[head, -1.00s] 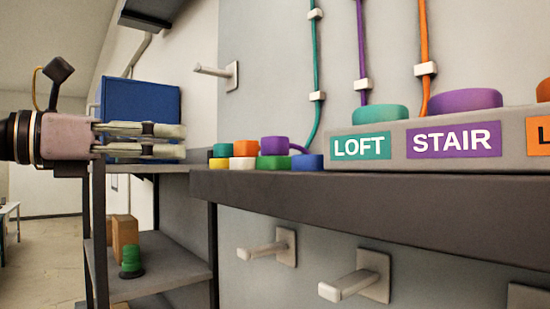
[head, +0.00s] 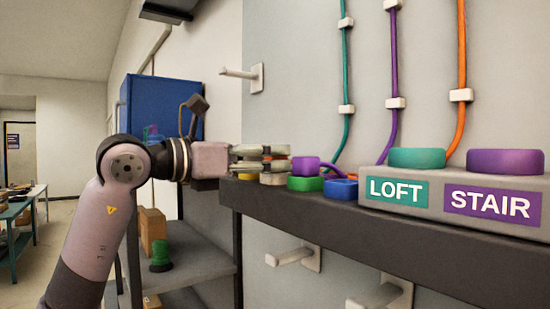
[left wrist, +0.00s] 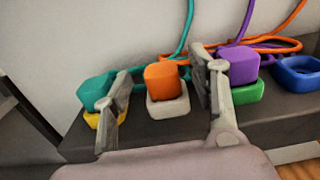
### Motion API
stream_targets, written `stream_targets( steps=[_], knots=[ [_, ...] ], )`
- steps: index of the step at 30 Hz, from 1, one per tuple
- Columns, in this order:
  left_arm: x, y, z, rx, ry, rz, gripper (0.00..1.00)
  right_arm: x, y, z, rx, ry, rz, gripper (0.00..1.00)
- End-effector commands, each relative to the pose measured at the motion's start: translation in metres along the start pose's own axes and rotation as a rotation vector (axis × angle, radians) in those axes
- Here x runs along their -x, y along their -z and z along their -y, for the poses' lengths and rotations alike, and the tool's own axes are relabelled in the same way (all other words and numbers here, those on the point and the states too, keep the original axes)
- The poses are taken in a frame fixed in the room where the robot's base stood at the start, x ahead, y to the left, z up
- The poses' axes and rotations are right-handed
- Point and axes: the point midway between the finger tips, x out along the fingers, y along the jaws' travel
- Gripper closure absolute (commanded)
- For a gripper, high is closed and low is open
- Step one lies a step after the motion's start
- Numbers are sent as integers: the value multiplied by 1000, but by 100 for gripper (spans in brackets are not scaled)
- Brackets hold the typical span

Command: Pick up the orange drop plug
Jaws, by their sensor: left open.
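The orange drop plug (left wrist: 162,83) sits on a white block (left wrist: 168,106) on the dark shelf in the left wrist view. My left gripper (left wrist: 160,64) is open, with one finger to the left of the orange plug and one to its right. Its fingers point along the shelf in the head view (head: 284,164) and hide most of the plug there. I cannot tell whether the fingers touch it. My right gripper is in neither view.
A teal plug (left wrist: 95,92) on a yellow block is just left of the left finger. A purple plug (left wrist: 239,65) on a green block is close to the right finger. A blue ring-shaped block (left wrist: 298,73) lies farther right. Teal, purple and orange cords run up the wall.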

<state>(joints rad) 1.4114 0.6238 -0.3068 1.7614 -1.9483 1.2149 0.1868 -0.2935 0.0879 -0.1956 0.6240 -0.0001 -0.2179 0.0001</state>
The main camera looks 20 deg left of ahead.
Motion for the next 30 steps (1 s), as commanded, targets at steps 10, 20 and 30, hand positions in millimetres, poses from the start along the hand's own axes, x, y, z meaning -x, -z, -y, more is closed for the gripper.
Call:
stream_targets(
  steps=[10,20,30],
  knots=[
    [-24,0,0,1,1,-1,47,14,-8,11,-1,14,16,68],
    [-24,0,0,1,1,-1,61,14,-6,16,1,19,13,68],
    [-24,0,0,1,1,-1,84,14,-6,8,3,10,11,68]
  ],
)
